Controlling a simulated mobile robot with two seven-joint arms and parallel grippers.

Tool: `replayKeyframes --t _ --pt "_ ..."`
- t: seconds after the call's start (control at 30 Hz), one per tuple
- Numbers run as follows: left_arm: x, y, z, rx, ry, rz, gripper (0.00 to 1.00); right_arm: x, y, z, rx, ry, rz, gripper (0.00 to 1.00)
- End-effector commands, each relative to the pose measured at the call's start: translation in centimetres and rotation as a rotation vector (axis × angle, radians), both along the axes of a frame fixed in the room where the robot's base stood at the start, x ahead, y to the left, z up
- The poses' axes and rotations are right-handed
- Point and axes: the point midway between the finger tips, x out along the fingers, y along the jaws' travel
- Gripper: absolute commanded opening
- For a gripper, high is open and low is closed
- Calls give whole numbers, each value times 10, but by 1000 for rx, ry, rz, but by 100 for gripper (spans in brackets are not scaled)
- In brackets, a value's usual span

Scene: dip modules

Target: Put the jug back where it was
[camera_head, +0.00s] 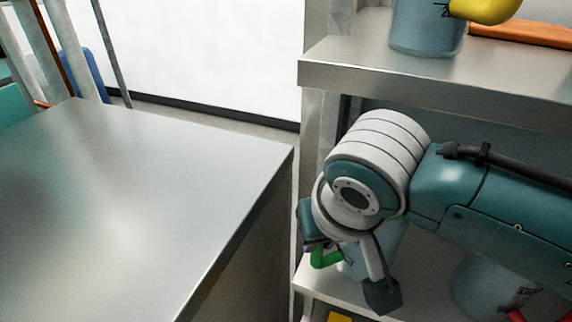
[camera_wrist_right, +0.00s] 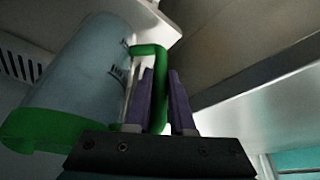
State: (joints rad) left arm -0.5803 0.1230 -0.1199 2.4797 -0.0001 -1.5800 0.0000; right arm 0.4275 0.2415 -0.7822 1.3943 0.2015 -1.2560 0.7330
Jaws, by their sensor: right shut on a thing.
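The jug (camera_wrist_right: 82,78) is grey-blue with dark markings, a green handle (camera_wrist_right: 150,50) and a green band at one end. My right gripper (camera_wrist_right: 162,82) has its two purple fingers on either side of the handle and is shut on it. In the head view the jug (camera_head: 388,246) is at the lower shelf (camera_head: 345,300), partly hidden behind my right arm, with its green handle (camera_head: 325,259) showing. Whether its base touches the shelf is hidden. My left gripper is not in view.
A jug with a yellow handle (camera_head: 428,32) and an orange board (camera_head: 525,36) are on the upper shelf (camera_head: 400,75). A jug with a red handle (camera_head: 484,287) stands right of the held one. A bare steel table (camera_head: 130,210) is at left.

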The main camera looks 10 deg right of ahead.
Motion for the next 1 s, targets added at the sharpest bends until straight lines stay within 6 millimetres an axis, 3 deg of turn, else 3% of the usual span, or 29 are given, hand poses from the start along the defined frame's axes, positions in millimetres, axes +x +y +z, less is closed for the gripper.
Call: replayKeyframes --t 0.03,0.3,0.63,1.0 --pt "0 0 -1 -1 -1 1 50 0 0 -1 0 0 0 24" --pt "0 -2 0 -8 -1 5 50 0 0 -1 0 0 0 52" --pt "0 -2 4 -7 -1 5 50 -1 0 7 1 0 1 52" --pt "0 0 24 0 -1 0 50 -27 1 73 3 -4 1 52"
